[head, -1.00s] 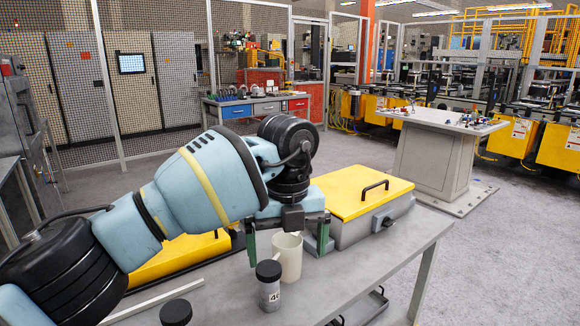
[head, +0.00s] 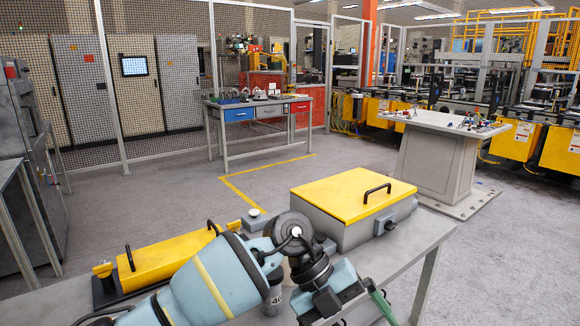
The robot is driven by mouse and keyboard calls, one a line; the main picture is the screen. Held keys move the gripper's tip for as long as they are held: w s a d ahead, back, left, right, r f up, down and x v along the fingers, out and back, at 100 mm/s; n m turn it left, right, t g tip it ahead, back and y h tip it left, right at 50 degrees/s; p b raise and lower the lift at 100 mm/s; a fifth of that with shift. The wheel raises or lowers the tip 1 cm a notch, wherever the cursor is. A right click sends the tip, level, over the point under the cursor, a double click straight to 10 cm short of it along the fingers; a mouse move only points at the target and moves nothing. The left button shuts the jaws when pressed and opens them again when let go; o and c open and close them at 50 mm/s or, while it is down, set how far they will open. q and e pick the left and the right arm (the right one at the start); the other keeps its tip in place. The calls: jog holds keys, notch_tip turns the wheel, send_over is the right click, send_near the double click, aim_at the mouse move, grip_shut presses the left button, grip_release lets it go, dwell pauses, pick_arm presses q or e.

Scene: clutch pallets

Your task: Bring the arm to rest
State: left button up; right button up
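My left arm reaches in from the lower left and lies low across the workbench (head: 405,262). My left gripper (head: 381,304) is at the bottom edge, over the bench's front side. One green finger shows, pointing down and right; the other is not clearly visible, so its opening cannot be told. A grey canister with a dark number (head: 273,297) stands partly hidden behind the arm. The pale cup is not visible now. My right gripper is not in view.
A grey box with a yellow lid and black handle (head: 345,193) stands on the bench behind the gripper. A long yellow case (head: 165,257) lies behind the arm at left. A table with drawers (head: 262,108) and a grey pedestal table (head: 438,160) stand farther back.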

pick_arm(q)
jog(key=s+d+f+n+g+h, duration=0.15)
jog(key=s+d+n+h, duration=0.35)
jog(key=h, duration=0.6)
jog(key=s+a+f+n+t+y, duration=0.3)
jog(key=a+f+n+t+y, duration=0.2)
jog(key=a+f+n+t, duration=0.7)
jog(key=s+a+f+n+t+y, duration=0.3)
jog(key=a+f+n+t+y, duration=0.2)
jog(key=a+f+n+t, duration=0.7)
jog(key=s+a+f+n+g+y, duration=0.2)
jog(key=s+a+f+g, duration=0.15)
jog(key=s, duration=0.35)
jog(key=s+a+f+n+g+y, duration=0.2)
jog(key=s+a+f+g, duration=0.15)
jog(key=s, duration=0.45)
jog(key=s+a+f+n+g+y, duration=0.1)
jog(key=s+a+f+g+y, duration=0.2)
jog(key=s, duration=0.4)
jog(key=w+a+r+h+p, duration=0.1)
jog(key=w+r+p, duration=0.2)
jog(key=r+p, duration=0.2)
jog(key=shift+a+r+t, duration=0.3)
jog(key=shift+t, duration=0.15)
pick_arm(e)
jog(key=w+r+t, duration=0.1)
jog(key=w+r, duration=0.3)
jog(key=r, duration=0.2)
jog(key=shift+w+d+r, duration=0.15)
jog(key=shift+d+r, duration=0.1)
